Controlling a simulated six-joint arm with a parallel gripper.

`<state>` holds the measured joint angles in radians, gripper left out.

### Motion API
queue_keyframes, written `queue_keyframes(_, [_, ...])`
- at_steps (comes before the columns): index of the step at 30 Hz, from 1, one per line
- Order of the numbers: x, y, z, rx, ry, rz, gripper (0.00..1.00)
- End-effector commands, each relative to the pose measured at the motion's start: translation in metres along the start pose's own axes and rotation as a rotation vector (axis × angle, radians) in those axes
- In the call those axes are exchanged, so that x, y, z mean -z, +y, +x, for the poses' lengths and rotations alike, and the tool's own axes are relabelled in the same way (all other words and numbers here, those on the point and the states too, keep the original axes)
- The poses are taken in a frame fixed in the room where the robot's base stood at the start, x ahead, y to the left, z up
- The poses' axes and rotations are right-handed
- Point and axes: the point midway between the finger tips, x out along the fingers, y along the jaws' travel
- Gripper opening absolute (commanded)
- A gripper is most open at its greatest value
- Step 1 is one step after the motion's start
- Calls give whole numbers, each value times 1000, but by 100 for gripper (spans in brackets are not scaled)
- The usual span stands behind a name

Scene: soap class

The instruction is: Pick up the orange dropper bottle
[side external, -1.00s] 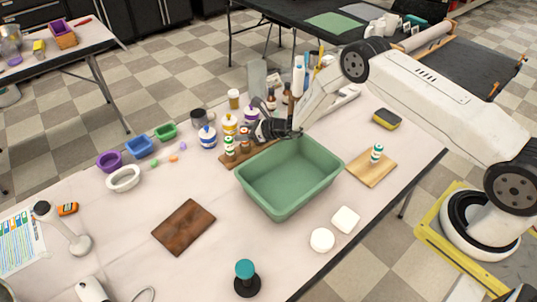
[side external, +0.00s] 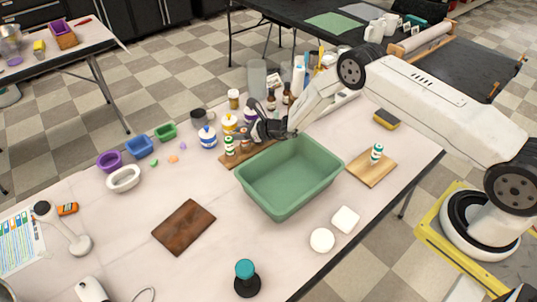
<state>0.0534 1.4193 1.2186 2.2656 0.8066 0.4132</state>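A wooden board (side external: 234,163) stands behind the green tub and carries several small dropper bottles. One with a white and green label (side external: 229,147) stands at its left end. An orange-brown one, likely the orange dropper bottle (side external: 245,146), stands just right of it, upright. My gripper (side external: 254,132) is black and reaches in from the right, just above and behind the orange-brown bottle. Its fingers are small and dark here, so I cannot tell whether they are open or touch a bottle. The gripper hides part of the bottles behind it.
The green tub (side external: 331,163) stands directly in front of the board. Larger white bottles with blue (side external: 208,138) and yellow (side external: 229,125) parts stand close behind and left. Brown bottles (side external: 271,101) stand behind my gripper. A bottle on a wood block (side external: 371,171) is at right.

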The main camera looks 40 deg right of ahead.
Motion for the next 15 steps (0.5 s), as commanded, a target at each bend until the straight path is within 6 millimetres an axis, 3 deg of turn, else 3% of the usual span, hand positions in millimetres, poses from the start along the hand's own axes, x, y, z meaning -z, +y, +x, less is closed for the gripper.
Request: queue_keyframes(15, [-5,0,-2,0,-1,-1,0])
